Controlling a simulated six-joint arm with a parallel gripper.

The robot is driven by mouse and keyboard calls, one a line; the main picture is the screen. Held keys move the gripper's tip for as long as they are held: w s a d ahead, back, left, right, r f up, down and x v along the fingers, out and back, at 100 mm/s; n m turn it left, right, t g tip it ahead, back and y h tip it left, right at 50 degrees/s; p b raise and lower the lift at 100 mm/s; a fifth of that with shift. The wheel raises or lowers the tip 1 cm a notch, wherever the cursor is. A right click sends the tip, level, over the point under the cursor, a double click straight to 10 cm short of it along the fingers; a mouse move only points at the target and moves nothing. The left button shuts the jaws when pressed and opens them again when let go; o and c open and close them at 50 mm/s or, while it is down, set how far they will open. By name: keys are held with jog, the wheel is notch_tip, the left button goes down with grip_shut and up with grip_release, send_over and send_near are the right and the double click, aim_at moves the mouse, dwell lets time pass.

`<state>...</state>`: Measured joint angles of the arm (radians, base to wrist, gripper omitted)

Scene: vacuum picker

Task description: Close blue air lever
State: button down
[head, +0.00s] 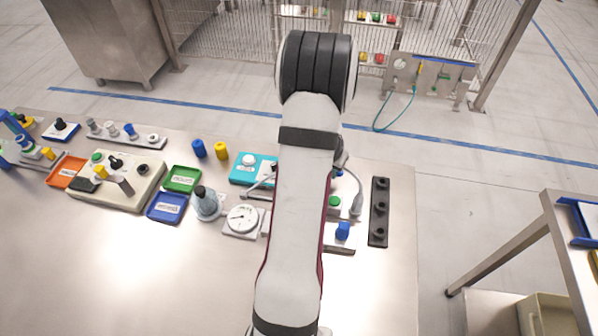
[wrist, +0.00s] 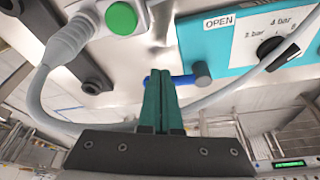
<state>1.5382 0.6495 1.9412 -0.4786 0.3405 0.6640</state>
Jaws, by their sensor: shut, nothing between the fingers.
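The blue air lever (wrist: 183,80) shows in the wrist view as a short blue bar beside a grey round post (wrist: 202,73), at the edge of the teal air panel (wrist: 240,52). The panel has an OPEN label and a black pressure knob (wrist: 270,47). My gripper (wrist: 158,73) is shut and empty, its two dark green fingers together. The fingertips overlap the lever in the picture and hide part of it; whether they touch it I cannot tell. In the head view the teal panel (head: 242,173) is partly behind my arm, and the lever and gripper are hidden.
A green button (wrist: 121,18) and a grey hose (wrist: 40,85) lie left of the fingers. In the head view, a dial gauge (head: 242,218), a blue tray (head: 167,208), a green tray (head: 182,179) and a black strip (head: 379,212) surround the arm. The table's front area is clear.

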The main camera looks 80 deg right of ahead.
jog(key=shift+s+d, duration=0.1)
jog(key=shift+d, duration=0.2)
dwell(0.4)
jog(key=a, duration=0.3)
jog(key=shift+a+r, duration=0.3)
jog(key=shift+r, duration=0.05)
jog(key=s+v, duration=0.1)
jog(key=v, duration=0.9)
jog(key=shift+a, duration=0.3)
